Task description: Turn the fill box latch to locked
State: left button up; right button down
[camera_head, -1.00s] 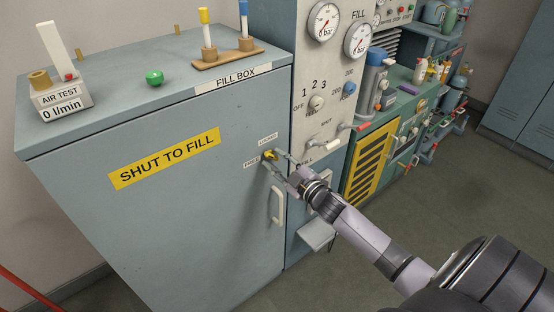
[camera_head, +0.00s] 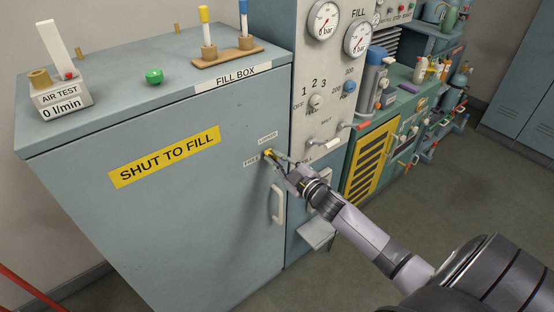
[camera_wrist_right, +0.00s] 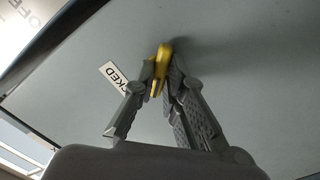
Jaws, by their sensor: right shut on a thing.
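The fill box (camera_head: 150,215) is a blue-grey cabinet with its front door shut. Its small yellow latch (camera_head: 267,154) sits near the door's right edge, between a FREE label (camera_head: 251,162) on its left and a LOCKED label (camera_head: 268,135) above. My right gripper (camera_head: 272,158) reaches in from the right and is shut on the latch. The latch's exact angle is hard to tell. My left gripper is out of view.
A white door handle (camera_head: 279,204) hangs just below the latch. To the right stands a panel with gauges (camera_head: 323,20) and knobs (camera_head: 316,102). An air tester (camera_head: 62,97), a green knob (camera_head: 154,76) and a tube rack (camera_head: 228,54) sit on top of the box.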

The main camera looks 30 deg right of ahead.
dwell(0.3)
jog(key=m+p, duration=0.2)
jog(key=m, duration=0.1)
jog(key=shift+m, duration=0.4)
jog(key=shift+m+p, duration=0.7)
jog(key=shift+m, duration=1.5)
jog(key=shift+f, duration=0.1)
jog(key=c, duration=1.7)
grip_release()
jog(key=shift+o, duration=0.2)
jog(key=shift+s, duration=0.1)
